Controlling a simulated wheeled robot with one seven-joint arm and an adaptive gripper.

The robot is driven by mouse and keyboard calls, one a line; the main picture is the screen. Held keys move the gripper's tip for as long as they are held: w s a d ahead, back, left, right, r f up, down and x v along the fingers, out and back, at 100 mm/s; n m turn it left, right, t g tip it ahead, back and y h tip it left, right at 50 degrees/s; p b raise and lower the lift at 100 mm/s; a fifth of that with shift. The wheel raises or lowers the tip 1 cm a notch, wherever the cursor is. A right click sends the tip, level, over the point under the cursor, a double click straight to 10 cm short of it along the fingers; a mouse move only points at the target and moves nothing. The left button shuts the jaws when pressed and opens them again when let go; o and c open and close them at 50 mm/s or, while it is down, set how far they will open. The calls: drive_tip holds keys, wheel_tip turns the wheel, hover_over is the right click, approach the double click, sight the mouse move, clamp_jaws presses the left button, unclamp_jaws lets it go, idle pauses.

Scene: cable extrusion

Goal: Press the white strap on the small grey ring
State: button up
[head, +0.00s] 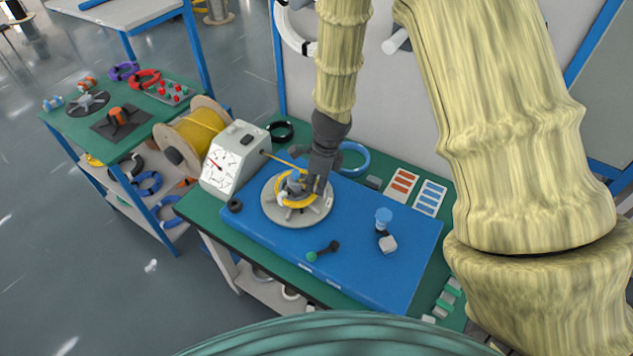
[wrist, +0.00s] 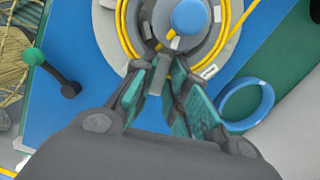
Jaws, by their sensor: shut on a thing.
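A round pale grey turntable (head: 275,213) stands on the blue mat, with a coil of yellow cable (head: 281,200) around its grey hub. The turntable (wrist: 112,42) and the yellow coil (wrist: 126,40) also show in the wrist view. Small white tabs sit at the coil, one of them a white strap (wrist: 209,71) right of my fingers. My gripper (head: 318,188) points down at the turntable's right side. In the wrist view my gripper (wrist: 168,68) is closed around a narrow grey strip (wrist: 158,76) at the coil's near edge. I cannot tell which part is the small grey ring.
A white meter box (head: 232,160) and a yellow cable spool (head: 190,135) stand left of the turntable. A blue ring (head: 354,157) lies behind.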

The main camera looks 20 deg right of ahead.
idle(0.3)
drive_tip(key=o, duration=0.9)
drive_tip(key=shift+f, duration=0.1)
drive_tip(key=shift+c, duration=0.2)
drive_tip(key=shift+r, duration=0.2)
wheel_tip(320, 180, up, 8)
drive_tip(key=p, duration=0.8)
drive_tip(key=shift+f, duration=0.1)
